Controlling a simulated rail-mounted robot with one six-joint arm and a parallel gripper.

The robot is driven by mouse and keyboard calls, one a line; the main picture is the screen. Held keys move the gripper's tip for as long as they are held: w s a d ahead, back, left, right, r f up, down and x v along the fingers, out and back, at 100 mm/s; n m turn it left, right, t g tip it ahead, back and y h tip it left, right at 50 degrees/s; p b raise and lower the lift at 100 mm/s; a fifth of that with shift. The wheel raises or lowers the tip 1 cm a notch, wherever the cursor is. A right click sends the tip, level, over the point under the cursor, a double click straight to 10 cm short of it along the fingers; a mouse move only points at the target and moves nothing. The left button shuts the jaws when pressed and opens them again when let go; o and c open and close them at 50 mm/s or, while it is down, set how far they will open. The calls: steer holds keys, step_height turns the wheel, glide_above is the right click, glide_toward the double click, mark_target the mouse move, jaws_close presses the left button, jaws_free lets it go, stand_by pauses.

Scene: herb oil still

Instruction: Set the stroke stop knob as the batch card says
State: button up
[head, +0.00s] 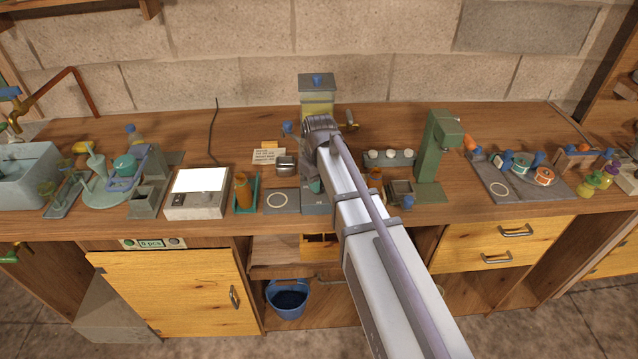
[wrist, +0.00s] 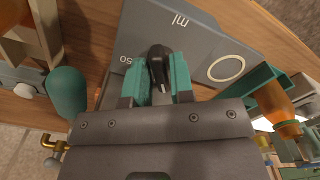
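In the wrist view a black knob (wrist: 157,62) with a pale mark stands on a grey plate (wrist: 205,42) printed "ml" and "50". My gripper (wrist: 160,75) has its teal fingers on both sides of the knob, and they appear to touch it. I take this to be the stroke stop knob; its exact setting is not readable. In the head view my arm covers the knob and fingertips. A small card (head: 268,156) with print too small to read lies left of the machine with a yellow hopper (head: 317,104).
A white ring marks the plate beside the knob. An orange bottle (head: 243,190) stands in a teal holder to the left, and it also shows in the wrist view (wrist: 274,104). A green rounded part (wrist: 67,92) stands close left of my fingers. A green press (head: 436,145) stands at right.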

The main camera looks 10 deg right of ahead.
jaws_close()
steer(key=shift+n, duration=0.3)
steer(key=shift+d+n, duration=0.1)
steer(key=shift+n, duration=2.3)
steer(key=shift+o, duration=1.9)
jaws_free()
